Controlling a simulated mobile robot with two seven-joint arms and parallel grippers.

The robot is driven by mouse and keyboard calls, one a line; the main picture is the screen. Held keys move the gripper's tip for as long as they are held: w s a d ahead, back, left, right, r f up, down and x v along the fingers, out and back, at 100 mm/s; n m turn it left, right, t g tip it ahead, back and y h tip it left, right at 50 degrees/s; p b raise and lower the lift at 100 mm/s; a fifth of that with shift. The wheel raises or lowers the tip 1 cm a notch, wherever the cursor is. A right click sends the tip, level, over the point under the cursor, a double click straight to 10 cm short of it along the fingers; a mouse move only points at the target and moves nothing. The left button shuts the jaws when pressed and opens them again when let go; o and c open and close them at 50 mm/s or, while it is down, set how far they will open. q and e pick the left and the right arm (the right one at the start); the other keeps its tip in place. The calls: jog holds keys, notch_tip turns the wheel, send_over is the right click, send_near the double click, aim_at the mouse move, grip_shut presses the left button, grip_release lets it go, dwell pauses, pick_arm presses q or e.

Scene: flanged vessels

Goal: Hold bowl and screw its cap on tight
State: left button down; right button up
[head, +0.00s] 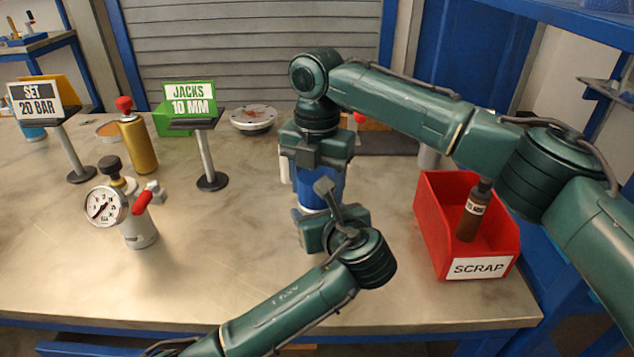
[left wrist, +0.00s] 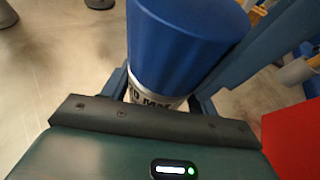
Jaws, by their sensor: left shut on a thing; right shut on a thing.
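A blue cylindrical vessel, which I take for the bowl (head: 326,186), stands upright at the middle of the bench, largely covered by my arms. It also shows in the left wrist view (left wrist: 185,45), with a pale lettered band below the blue part. My left gripper (head: 316,207) is shut on it from the near side, low down. My right gripper (head: 312,160) points down from above and is shut at the top of the vessel. The cap is hidden by the right gripper, so how it sits cannot be told.
A red scrap bin (head: 463,250) with a brown bottle (head: 473,213) stands close right. A gauge (head: 103,207) on a grey vessel with a red lever, a yellow bottle (head: 137,146) and two sign stands are left. A flange disc (head: 252,118) lies behind. The front-left bench is clear.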

jog(key=m, duration=0.6)
jog(key=shift+m, duration=0.3)
jog(key=m, duration=0.6)
jog(key=o, duration=1.1)
jog(key=shift+s, duration=0.1)
jog(key=shift+r, duration=2.3)
